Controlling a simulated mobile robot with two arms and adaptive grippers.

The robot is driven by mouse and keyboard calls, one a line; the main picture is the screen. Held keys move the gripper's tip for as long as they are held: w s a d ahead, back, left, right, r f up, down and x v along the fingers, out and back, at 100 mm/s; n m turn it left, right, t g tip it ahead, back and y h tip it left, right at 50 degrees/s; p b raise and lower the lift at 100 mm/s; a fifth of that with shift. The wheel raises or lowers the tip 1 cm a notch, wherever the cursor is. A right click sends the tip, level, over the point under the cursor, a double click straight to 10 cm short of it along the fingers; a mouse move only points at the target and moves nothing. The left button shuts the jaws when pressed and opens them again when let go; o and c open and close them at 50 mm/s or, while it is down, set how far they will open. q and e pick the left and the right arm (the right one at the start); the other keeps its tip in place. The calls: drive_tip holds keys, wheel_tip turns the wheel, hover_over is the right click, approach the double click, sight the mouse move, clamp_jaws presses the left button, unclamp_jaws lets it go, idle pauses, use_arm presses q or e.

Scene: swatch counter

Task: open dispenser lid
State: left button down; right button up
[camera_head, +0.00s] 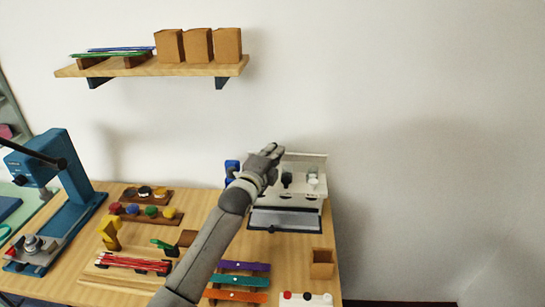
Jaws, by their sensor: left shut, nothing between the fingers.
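A white dispenser (313,205) stands at the back right of the wooden counter. A pale panel (318,160) rises at its back, and a dark tray-like part (285,219) shows at its front. Dark and white knob-like pieces (312,175) show inside its upper part. I cannot tell which part is the lid or how far it is open. My left gripper (273,150) is shut and empty at the dispenser's upper left, hiding part of it. I cannot tell whether they touch. My right gripper is not in view.
A blue press (62,172) stands at the far left. Racks of colored caps (150,212), red sticks (132,263) and purple and orange strips (245,267) lie on the counter (195,200). A brown box (322,263) stands at the right edge. A shelf (155,69) hangs above.

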sight(274, 143)
use_arm(q)
drive_tip(key=w, duration=0.1)
drive_tip(key=w+r, duration=0.1)
drive_tip(key=w+g, duration=0.1)
drive_tip(key=shift+w+r+p, duration=0.25)
drive_tip(key=shift+w+p, duration=0.05)
drive_tip(key=shift+p, duration=0.1)
drive_tip(key=shift+w+r+b, duration=0.15)
drive_tip(key=shift+w+b, duration=0.15)
drive_tip(key=shift+w, duration=0.25)
drive_tip(key=shift+w+r+b, duration=0.15)
drive_tip(key=shift+w+b, duration=0.1)
drive_tip(key=shift+w, duration=0.3)
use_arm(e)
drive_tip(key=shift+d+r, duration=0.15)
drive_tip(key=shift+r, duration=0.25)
use_arm(q)
drive_tip(key=shift+r, duration=0.1)
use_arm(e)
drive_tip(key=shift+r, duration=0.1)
